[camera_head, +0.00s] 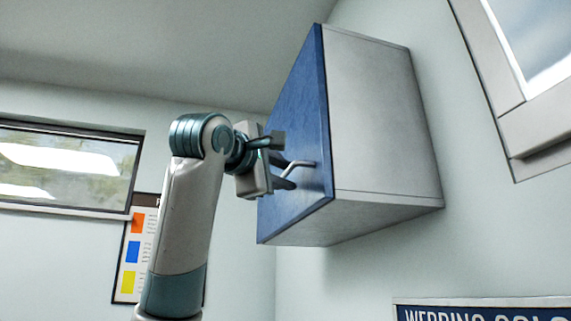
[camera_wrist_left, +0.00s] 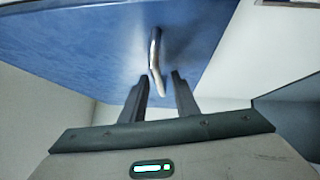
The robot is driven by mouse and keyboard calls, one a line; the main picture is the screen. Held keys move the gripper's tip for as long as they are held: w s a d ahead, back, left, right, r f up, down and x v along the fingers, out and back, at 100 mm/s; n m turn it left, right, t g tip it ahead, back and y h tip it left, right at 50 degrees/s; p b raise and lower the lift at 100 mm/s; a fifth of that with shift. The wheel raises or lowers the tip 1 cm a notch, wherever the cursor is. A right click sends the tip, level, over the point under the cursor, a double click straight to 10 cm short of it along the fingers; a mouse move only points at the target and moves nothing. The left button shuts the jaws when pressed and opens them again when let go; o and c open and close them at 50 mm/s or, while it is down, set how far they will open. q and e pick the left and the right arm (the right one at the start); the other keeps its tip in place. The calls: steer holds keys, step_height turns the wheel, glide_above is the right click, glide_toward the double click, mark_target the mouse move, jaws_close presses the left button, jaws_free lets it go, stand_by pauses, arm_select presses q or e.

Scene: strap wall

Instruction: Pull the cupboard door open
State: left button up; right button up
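The cupboard (camera_head: 380,120) is a grey box fixed to the wall, with a blue door (camera_head: 298,125) on its front face. The door lies flat against the box and looks shut. A curved metal handle (camera_head: 298,165) sticks out from the lower part of the door; it also shows in the left wrist view (camera_wrist_left: 155,58). My left gripper (camera_head: 285,163) is at the handle. In the left wrist view its two fingers (camera_wrist_left: 160,88) are apart, with the handle's free end between their tips and a gap showing beside it. My right gripper is not in view.
A window (camera_head: 65,165) and a poster with coloured squares (camera_head: 132,250) are on the left wall. A window frame (camera_head: 535,130) is at upper right, and a sign (camera_head: 480,310) is below the cupboard. The space below the cupboard is clear.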

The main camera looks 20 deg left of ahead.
arm_select(q)
steer(key=shift+w+d, duration=0.1)
steer(key=shift+w, duration=0.45)
steer(key=shift+c, duration=0.7)
jaws_close()
